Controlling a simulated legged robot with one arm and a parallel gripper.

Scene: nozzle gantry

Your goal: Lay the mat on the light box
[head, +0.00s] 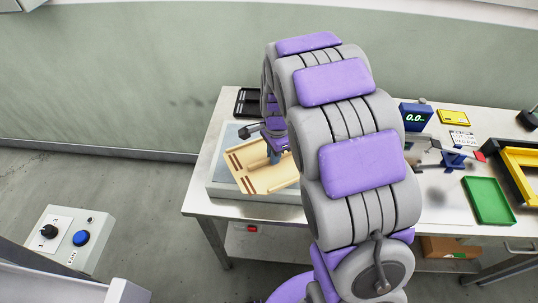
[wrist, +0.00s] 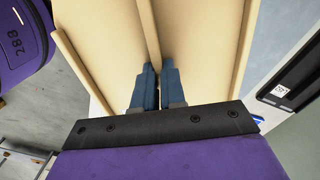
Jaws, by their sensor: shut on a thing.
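The mat (head: 262,176) is a tan board with brown strips and raised ribs. My gripper (head: 274,150) is shut on one of its ribs. In the wrist view the blue fingers of my gripper (wrist: 158,75) pinch the middle rib of the mat (wrist: 105,45). The light box (head: 222,187) is a low grey box at the left end of the bench. The mat overlaps the light box in the head view and looks turned relative to its edges. I cannot tell whether the mat touches the top. My arm hides the box's right side.
A black tray (head: 242,102) stands behind the light box. Right of my arm are a blue display (head: 415,117), a yellow device (head: 453,117), a green tray (head: 489,201) and a yellow frame (head: 522,165). A control box (head: 68,237) stands apart at lower left.

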